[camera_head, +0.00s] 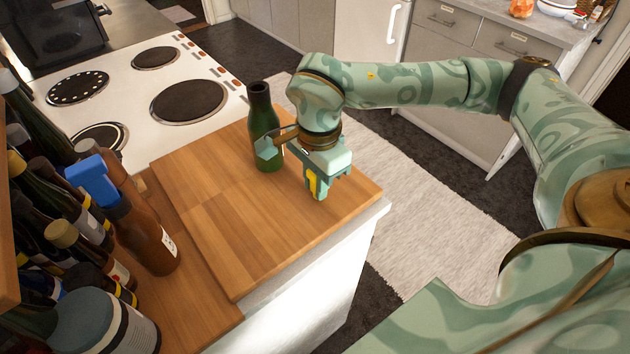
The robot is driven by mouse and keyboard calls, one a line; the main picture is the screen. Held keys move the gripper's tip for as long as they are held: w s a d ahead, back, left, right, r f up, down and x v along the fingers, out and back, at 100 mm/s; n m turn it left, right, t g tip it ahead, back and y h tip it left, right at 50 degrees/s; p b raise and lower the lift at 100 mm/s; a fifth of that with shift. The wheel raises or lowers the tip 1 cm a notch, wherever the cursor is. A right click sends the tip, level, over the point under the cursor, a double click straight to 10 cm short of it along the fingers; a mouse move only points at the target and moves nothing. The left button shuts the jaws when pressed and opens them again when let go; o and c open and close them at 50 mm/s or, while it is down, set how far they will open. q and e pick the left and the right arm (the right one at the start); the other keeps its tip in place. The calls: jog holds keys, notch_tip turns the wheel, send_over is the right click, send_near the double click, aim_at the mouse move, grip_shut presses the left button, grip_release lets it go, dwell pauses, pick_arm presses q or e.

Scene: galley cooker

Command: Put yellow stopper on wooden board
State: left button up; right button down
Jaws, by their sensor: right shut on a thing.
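The yellow stopper (312,183) shows as a yellow piece between the fingers of my right gripper (318,188), which is shut on it. The gripper points down over the right part of the wooden board (225,225). I cannot tell whether the stopper touches the board, and the fingers hide part of it. The board lies on the counter beside the cooker. My left gripper is not in view.
A green bottle (264,130) stands upright on the board, close left of my right gripper. A brown bottle with a blue top (140,225) and several other bottles crowd the left. The cooker (140,95) adjoins the board. The board's front middle is clear.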

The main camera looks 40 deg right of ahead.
jog(key=shift+f, duration=0.15)
jog(key=c, duration=1.3)
grip_release()
jog(key=r+p, duration=0.1)
jog(key=r, duration=0.3)
jog(key=r+p, duration=0.1)
jog(key=r, duration=0.3)
jog(key=r+p, duration=0.1)
jog(key=r, duration=0.3)
jog(key=shift+d+r, duration=0.25)
